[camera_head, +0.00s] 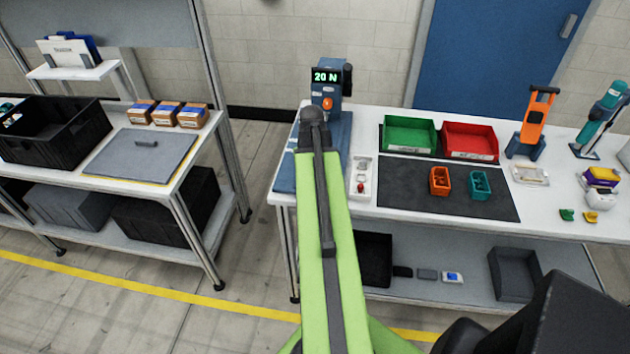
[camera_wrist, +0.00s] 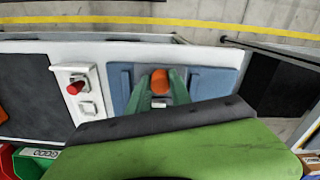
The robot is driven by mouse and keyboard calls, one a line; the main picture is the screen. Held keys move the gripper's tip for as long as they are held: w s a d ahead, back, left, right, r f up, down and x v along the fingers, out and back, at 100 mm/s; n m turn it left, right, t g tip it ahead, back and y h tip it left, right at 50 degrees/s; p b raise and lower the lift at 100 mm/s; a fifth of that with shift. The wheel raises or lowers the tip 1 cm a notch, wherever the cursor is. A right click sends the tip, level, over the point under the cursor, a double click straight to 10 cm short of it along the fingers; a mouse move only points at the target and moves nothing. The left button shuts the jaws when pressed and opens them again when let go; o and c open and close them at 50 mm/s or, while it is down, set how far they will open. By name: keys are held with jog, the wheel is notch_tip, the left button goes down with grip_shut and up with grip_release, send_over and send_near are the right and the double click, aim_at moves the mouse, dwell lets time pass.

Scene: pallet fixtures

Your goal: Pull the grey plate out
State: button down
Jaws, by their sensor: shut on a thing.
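In the wrist view my gripper (camera_wrist: 161,80) has two green fingers, one on each side of an orange knob (camera_wrist: 159,81), and is shut on it. A small light grey piece (camera_wrist: 160,103) shows between the fingers below the knob; I cannot tell if it is the grey plate. The knob is over a blue fixture (camera_wrist: 208,82). In the head view the blue fixture (camera_head: 285,178) stands at the left end of the white table, under a display reading 20 N (camera_head: 325,76). My arm hides the gripper there.
A white panel with a red button (camera_head: 360,187) is just right of the fixture. A green bin (camera_head: 408,120) and a red bin (camera_head: 470,129) stand behind a dark mat (camera_head: 400,190). Another grey panel with a dark handle (camera_head: 110,160) lies on the left bench. Floor between the benches is clear.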

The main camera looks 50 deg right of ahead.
jog(key=shift+s+a, duration=0.2)
jog(key=shift+f, duration=0.1)
jog(key=c, duration=1.2)
grip_release()
jog(key=shift+s, duration=0.2)
jog(key=shift+w, duration=0.15)
notch_tip(320, 180, up, 18)
jog(key=p, duration=1.7)
jog(key=shift+f, duration=0.25)
jog(key=shift+w, duration=0.1)
